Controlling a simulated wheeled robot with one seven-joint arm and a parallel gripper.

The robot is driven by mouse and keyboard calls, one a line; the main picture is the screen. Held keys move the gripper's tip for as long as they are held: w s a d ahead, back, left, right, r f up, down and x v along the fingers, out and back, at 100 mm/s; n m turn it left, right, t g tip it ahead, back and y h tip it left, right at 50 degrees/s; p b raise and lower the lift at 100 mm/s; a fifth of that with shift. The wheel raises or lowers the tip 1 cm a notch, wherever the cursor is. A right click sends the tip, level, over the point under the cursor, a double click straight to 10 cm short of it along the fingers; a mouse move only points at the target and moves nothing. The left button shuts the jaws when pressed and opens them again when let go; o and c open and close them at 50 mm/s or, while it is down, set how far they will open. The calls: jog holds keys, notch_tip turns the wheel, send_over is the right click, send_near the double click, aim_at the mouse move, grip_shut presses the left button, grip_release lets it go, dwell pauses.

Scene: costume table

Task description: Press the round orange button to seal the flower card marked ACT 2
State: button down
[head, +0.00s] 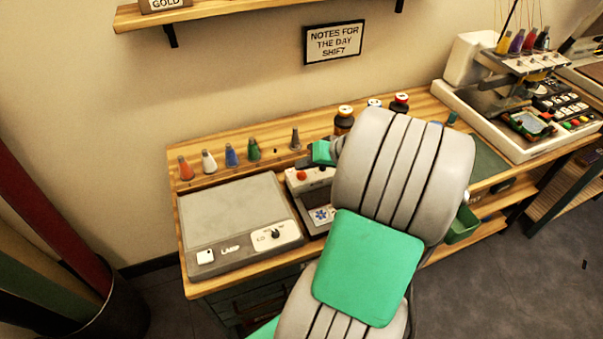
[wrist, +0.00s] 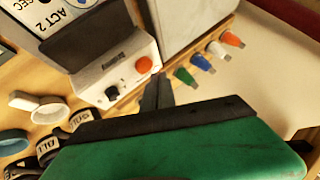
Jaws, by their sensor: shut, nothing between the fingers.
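The button also shows in the head view (head: 302,175), left of my arm. The card marked ACT 2 (wrist: 68,22) lies at the machine in the upper left of the wrist view. Its blue flower (head: 322,215) shows in the head view. My gripper (wrist: 158,84) is shut and empty. In the wrist view its fingertips appear just below and right of the button, with a visible gap. My arm hides part of the machine in the head view.
Several coloured thread cones (head: 232,155) line the back of the table. Bottles (head: 344,118) stand behind my arm.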

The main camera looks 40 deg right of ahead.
aim_at(305, 176)
notch_tip(305, 176, up, 5)
jog(key=p, duration=0.3)
jog(key=shift+p, duration=0.35)
jog(key=shift+f, duration=0.1)
